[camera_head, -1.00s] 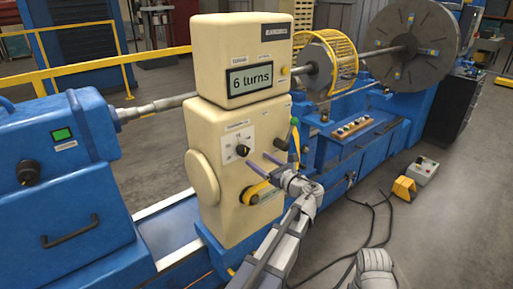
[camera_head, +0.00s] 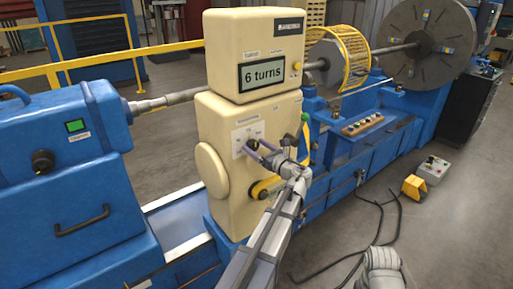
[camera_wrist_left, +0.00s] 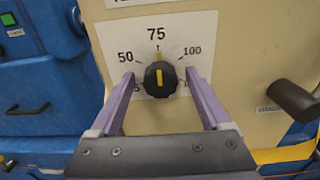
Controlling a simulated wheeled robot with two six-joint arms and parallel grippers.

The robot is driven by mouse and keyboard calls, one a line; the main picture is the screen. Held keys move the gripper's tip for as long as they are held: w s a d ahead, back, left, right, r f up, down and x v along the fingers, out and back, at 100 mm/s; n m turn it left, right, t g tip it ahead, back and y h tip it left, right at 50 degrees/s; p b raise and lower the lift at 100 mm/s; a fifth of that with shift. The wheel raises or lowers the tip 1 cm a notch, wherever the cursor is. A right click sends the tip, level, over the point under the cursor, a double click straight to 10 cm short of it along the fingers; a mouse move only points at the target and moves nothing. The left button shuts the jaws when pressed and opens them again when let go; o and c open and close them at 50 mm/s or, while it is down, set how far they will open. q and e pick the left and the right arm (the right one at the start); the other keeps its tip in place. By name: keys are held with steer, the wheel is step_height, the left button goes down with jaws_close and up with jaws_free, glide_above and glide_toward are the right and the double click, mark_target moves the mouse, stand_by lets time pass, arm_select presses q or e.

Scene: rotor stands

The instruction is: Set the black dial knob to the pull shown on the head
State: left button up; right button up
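The black dial knob (camera_wrist_left: 160,80) is on a white scale plate (camera_wrist_left: 203,31) on the front of the cream housing (camera_head: 222,133). Its yellow pointer points up at 75. 50 and 100 are readable; lower marks are partly hidden by the fingers.
A dark cylindrical handle (camera_wrist_left: 292,99) sticks out right of the knob. A yellow crank arm (camera_head: 265,187) is below it. A blue headstock (camera_head: 60,150) stands left. Floor at right holds a yellow pedal (camera_head: 414,187), a grey button box (camera_head: 433,169) and cables.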

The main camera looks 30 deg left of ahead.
arm_select(q)
jaws_close()
stand_by(0.4)
steer(key=shift+n, duration=0.4)
steer(key=n, duration=0.5)
steer(key=shift+s+n, duration=0.1)
steer(key=shift+n, duration=0.3)
steer(key=n, duration=0.5)
steer(key=shift+s+a+f, duration=0.1)
steer(key=shift+n, duration=0.3)
steer(key=shift+o, duration=0.2)
jaws_free()
